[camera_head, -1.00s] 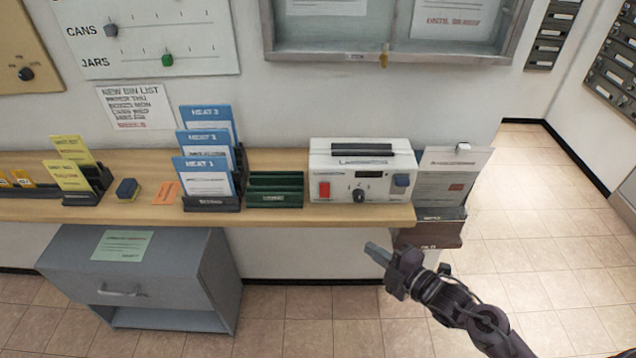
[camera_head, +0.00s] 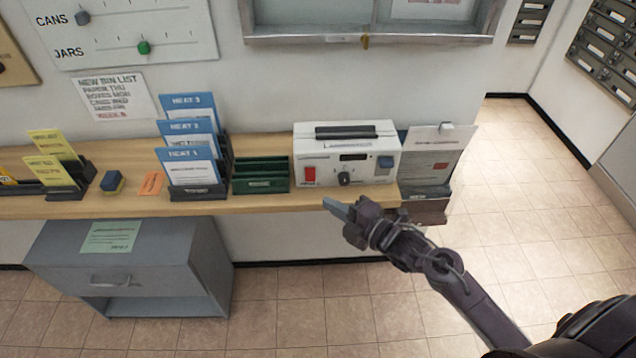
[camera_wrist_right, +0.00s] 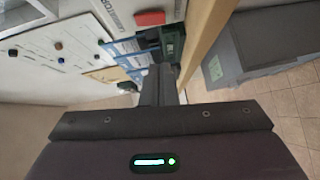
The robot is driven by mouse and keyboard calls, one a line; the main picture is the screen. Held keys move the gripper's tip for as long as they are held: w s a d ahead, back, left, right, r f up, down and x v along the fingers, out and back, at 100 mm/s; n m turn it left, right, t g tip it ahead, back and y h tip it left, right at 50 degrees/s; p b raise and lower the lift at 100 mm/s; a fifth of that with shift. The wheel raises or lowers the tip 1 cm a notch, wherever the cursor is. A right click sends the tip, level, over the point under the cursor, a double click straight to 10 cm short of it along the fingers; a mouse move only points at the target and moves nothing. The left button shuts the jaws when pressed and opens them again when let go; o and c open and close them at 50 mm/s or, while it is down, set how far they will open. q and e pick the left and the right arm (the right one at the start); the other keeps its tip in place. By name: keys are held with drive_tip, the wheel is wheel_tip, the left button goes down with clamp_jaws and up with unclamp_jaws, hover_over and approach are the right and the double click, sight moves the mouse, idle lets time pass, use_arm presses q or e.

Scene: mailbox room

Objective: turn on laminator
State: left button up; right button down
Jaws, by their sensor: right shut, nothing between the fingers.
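The laminator (camera_head: 372,160) is a white box on the wooden shelf. Its front has a red switch (camera_head: 309,175) at the left, a dark knob (camera_head: 344,179) in the middle, a small dark display and a blue button (camera_head: 386,162) at the right. In the right wrist view the red switch (camera_wrist_right: 150,17) shows at the top, beyond the fingers (camera_wrist_right: 160,85). My left gripper is not in view.
The wooden shelf (camera_head: 130,207) holds a green rack (camera_head: 262,176) left of the laminator and blue heat cards (camera_head: 190,165) further left. A paper stand (camera_head: 430,158) is at its right. A grey cabinet (camera_head: 170,255) stands below. Floor is open at the right.

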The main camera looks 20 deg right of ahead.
sight(307, 179)
drive_tip(key=w, duration=0.2)
drive_tip(key=w+a+p, duration=0.1)
drive_tip(key=w, duration=0.3)
drive_tip(key=shift+w+a+f+p, duration=0.2)
drive_tip(key=shift+w+f+p, duration=0.15)
drive_tip(key=shift+p, duration=0.05)
drive_tip(key=shift+w+d+f, duration=0.15)
drive_tip(key=shift+w, duration=0.4)
drive_tip(key=shift+w+d+f+b, duration=0.15)
drive_tip(key=shift+f+b, duration=0.3)
drive_tip(key=shift+b, duration=0.55)
drive_tip(key=shift+r+t, duration=0.3)
drive_tip(key=shift+r, duration=0.1)
drive_tip(key=shift+f, duration=0.1)
